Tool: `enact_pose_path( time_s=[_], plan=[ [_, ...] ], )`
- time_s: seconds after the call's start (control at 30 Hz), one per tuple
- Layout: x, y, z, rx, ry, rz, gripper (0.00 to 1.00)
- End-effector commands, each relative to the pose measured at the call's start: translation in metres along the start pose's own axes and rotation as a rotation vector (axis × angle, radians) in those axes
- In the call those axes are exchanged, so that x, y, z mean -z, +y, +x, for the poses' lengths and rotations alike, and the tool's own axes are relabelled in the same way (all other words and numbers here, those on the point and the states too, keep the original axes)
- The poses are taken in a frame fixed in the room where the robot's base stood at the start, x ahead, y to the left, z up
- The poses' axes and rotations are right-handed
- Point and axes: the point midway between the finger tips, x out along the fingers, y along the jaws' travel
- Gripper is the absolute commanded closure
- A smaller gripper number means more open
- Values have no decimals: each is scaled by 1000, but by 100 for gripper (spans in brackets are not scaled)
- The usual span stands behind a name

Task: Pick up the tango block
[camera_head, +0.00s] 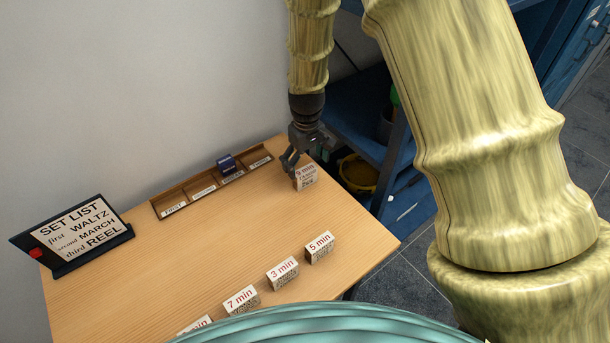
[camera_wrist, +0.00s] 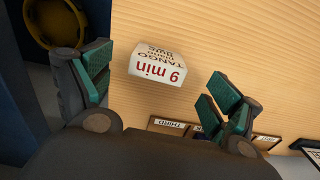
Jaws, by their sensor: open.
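The tango block (camera_head: 306,177) is a small white block with "9 min" in red and "TANGO" in dark print. It stands on the wooden table near its far right edge. In the wrist view the tango block (camera_wrist: 157,64) appears upside down, ahead of and between the two fingers. My gripper (camera_head: 293,163) is open and close to the block in the head view. In the wrist view my gripper (camera_wrist: 158,85) has its teal-padded fingers spread wide, with nothing between the pads touching the block that I can see.
A row of white blocks, including "5 min" (camera_head: 320,247), "3 min" (camera_head: 283,273) and "7 min" (camera_head: 241,300), stands along the near side. A slotted wooden tray (camera_head: 177,200) holds a blue block (camera_head: 226,163). A set list sign (camera_head: 76,235) stands at left. Blue shelving is at right.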

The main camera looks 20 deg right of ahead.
Motion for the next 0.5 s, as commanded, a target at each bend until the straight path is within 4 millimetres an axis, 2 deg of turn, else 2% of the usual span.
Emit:
enact_pose_path(
  time_s=[0.1, 0.33, 0.5],
  plan=[
    [2, 1, 9, 1, -4, 0, 9],
    [1, 2, 17, 0, -4, 2, 9],
    [2, 1, 34, 1, -6, 3, 9]
  ],
)
